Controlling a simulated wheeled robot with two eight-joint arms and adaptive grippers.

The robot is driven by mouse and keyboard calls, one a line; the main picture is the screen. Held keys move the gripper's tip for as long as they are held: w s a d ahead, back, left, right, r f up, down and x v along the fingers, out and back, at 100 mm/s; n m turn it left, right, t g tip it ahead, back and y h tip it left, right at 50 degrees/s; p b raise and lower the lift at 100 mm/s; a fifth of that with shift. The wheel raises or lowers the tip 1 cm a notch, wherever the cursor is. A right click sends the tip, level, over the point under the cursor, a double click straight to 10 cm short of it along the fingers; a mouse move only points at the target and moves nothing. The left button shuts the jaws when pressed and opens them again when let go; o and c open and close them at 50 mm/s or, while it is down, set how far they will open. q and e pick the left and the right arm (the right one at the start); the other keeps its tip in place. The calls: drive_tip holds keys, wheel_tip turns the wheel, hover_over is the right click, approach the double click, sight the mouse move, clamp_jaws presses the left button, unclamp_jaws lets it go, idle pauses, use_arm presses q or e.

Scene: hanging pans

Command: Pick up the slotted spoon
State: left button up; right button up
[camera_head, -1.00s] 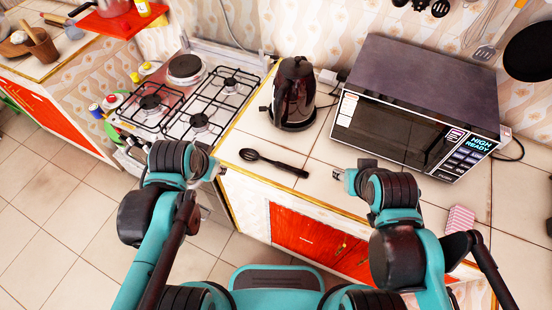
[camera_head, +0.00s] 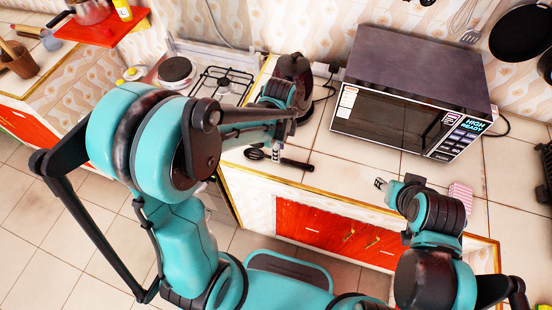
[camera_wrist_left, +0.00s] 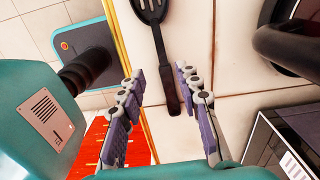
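The black slotted spoon (camera_head: 295,164) lies flat on the tiled counter near its front edge, partly hidden by my left gripper in the head view. In the left wrist view, the spoon (camera_wrist_left: 160,50) has its slotted head at the top and its handle pointing down between the fingers. My left gripper (camera_wrist_left: 160,73) is open, with one finger on each side of the handle's line. It is over the spoon in the head view (camera_head: 277,148), and I see no grip on it. My right gripper (camera_head: 381,184) hangs at the counter's front edge, empty; its opening is unclear.
A dark kettle (camera_head: 294,68) stands behind the spoon, partly hidden by my left arm. A microwave (camera_head: 400,95) stands to the right. The gas stove (camera_head: 225,85) is to the left. Counter (camera_head: 345,165) right of the spoon is clear. A pink striped item (camera_head: 460,193) lies further right.

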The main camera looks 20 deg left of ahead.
use_arm(q)
drive_tip(key=f, duration=0.1)
drive_tip(key=f+b, duration=0.1)
drive_tip(key=f, duration=0.1)
drive_tip(key=a+f, duration=0.1)
drive_tip(key=shift+w+f+b, duration=0.25)
drive_tip(key=shift+f+b, duration=0.05)
drive_tip(key=shift+b, duration=0.1)
drive_tip(key=shift+f, duration=0.4)
drive_tip(key=shift+r, duration=0.1)
drive_tip(key=shift+c, duration=0.9)
clamp_jaws()
